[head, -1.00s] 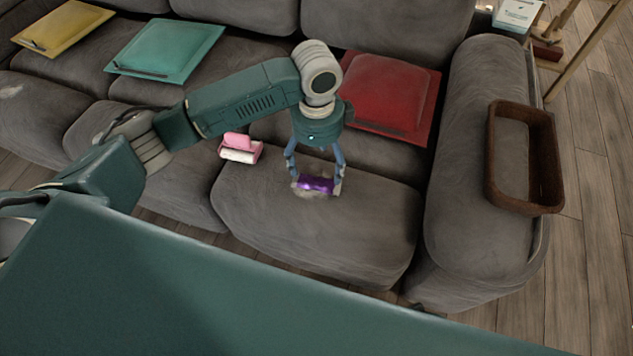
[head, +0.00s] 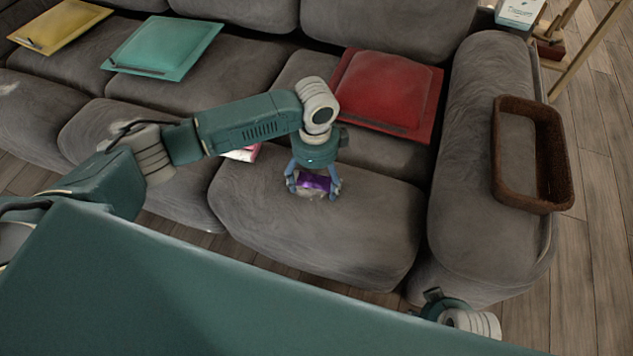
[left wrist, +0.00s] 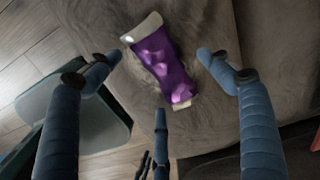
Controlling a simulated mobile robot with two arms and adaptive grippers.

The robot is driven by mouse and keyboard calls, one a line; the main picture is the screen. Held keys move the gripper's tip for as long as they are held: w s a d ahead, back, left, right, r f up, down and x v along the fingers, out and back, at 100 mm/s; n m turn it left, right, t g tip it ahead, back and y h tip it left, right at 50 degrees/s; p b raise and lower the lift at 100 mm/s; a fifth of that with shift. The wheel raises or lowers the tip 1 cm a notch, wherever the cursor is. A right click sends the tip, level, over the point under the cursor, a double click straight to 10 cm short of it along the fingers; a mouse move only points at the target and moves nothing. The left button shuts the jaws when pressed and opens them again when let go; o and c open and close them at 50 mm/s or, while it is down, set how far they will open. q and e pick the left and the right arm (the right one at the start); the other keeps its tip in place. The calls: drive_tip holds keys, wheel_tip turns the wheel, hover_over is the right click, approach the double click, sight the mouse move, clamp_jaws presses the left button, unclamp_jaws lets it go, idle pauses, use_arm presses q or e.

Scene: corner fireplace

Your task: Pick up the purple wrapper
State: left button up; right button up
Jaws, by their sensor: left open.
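The purple wrapper (head: 313,182) lies on the grey sofa seat cushion, under my left gripper (head: 313,188). In the left wrist view the wrapper (left wrist: 165,65) is purple with pale ends and lies tilted between the spread fingers. My left gripper (left wrist: 160,75) is open, with its fingers on both sides of the wrapper and a gap to each side; no clear contact shows. My right gripper is not clearly visible; only a part of my right arm shows at the lower right of the head view.
A pink and white item (head: 243,153) lies on the sofa, mostly hidden behind my left arm. Red (head: 385,90), teal (head: 165,45) and yellow (head: 60,25) cushions lie farther back. A brown basket (head: 505,165) sits on the sofa's right armrest. The seat around the wrapper is clear.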

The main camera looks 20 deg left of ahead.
use_arm(q)
drive_tip(key=shift+c, duration=0.5)
use_arm(e)
drive_tip(key=shift+r, duration=0.1)
use_arm(q)
drive_tip(key=c, duration=0.7)
drive_tip(key=shift+r, duration=0.2)
wheel_tip(320, 180, up, 9)
drive_tip(key=p, duration=0.2)
drive_tip(key=shift+w+p, duration=0.1)
drive_tip(key=shift+p, duration=0.2)
drive_tip(key=shift+c, duration=0.2)
wheel_tip(320, 180, up, 9)
drive_tip(key=p, duration=0.2)
hover_over(316, 182)
drive_tip(key=shift+r, duration=0.8)
use_arm(e)
drive_tip(key=s+f+g, duration=0.1)
drive_tip(key=s+f, duration=0.5)
drive_tip(key=f, duration=0.8)
drive_tip(key=shift+s+d, duration=0.2)
drive_tip(key=shift+d, duration=0.2)
